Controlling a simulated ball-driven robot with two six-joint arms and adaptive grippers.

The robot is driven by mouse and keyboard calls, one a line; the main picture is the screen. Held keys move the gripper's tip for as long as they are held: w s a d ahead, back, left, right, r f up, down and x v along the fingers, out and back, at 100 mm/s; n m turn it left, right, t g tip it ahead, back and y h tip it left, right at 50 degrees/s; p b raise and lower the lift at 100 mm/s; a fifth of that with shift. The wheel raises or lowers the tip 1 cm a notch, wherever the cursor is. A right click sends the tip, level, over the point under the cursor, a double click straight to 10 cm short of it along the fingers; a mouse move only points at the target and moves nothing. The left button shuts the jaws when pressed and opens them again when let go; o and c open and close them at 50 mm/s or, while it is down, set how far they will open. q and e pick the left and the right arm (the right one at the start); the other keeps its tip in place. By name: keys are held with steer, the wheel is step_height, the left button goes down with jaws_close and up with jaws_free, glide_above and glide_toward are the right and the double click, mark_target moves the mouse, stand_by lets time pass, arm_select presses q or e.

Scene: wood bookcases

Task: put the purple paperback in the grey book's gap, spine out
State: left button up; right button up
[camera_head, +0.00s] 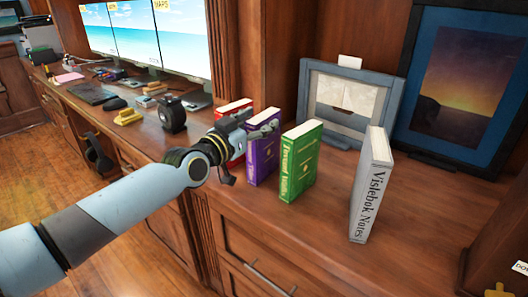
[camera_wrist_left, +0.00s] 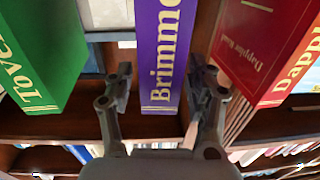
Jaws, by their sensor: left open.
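The purple paperback (camera_head: 262,160) stands upright on the wooden counter between a red book and a green book, spine toward me. Its spine with gold lettering fills the middle of the left wrist view (camera_wrist_left: 162,50). My left gripper (camera_head: 262,127) is open at the purple book, partly hiding its top. In the left wrist view its fingers (camera_wrist_left: 161,82) are on either side of the spine, with space showing beside them; I see no grip. The grey book (camera_head: 368,195), lettered "Vislebok Notes", stands upright alone at the right, with bare counter between it and the green book.
The red book (camera_head: 234,108) and green book (camera_head: 301,160) stand close on either side of the purple one. Picture frames (camera_head: 350,68) lean behind. A black round device (camera_head: 172,114) and desk items lie left. Counter right of the grey book (camera_head: 445,215) is clear.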

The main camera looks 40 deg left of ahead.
arm_select(q)
steer(key=shift+w+f+b, duration=0.1)
steer(key=shift+w+b, duration=0.25)
steer(key=shift+w, duration=0.9)
steer(key=shift+s, duration=0.1)
jaws_close()
